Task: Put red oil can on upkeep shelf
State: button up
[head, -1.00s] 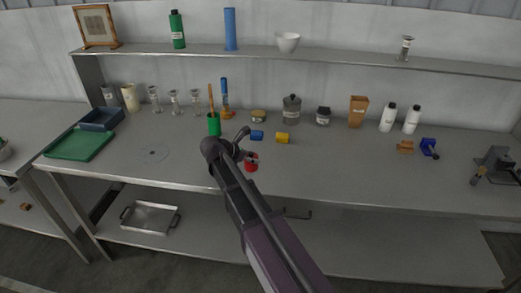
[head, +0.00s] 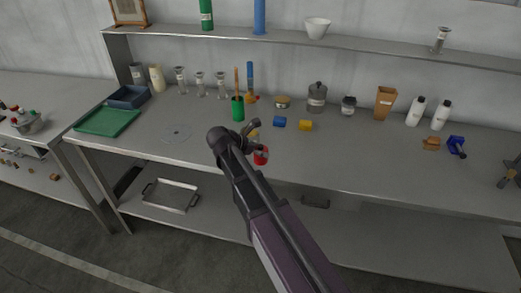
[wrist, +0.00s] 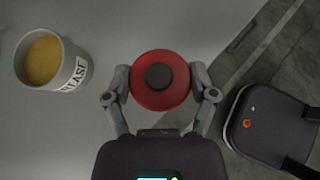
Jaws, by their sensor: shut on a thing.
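The red oil can (head: 261,157) is at my gripper (head: 257,141), near the front edge of the bench in the head view. In the wrist view the can (wrist: 148,93) shows from above as a red disc with a dark round cap. The fingers of my gripper (wrist: 160,84) are shut on it from both sides. Its lower part is hidden, and I cannot tell how far it is above the bench top. A long raised shelf (head: 290,37) runs along the back; no label marks it as the upkeep shelf.
A lettered cup with yellow contents (wrist: 58,62) stands beside the can. Blue (head: 279,122) and yellow (head: 305,125) blocks and a green holder (head: 238,109) are behind my gripper. The raised shelf has a gap between the white bowl (head: 318,28) and a glass vessel (head: 440,40).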

aim_at(260, 146)
jog(key=shift+r, duration=0.15)
notch_tip(260, 146, up, 17)
jog(key=p, duration=1.7)
jog(key=shift+s, duration=0.1)
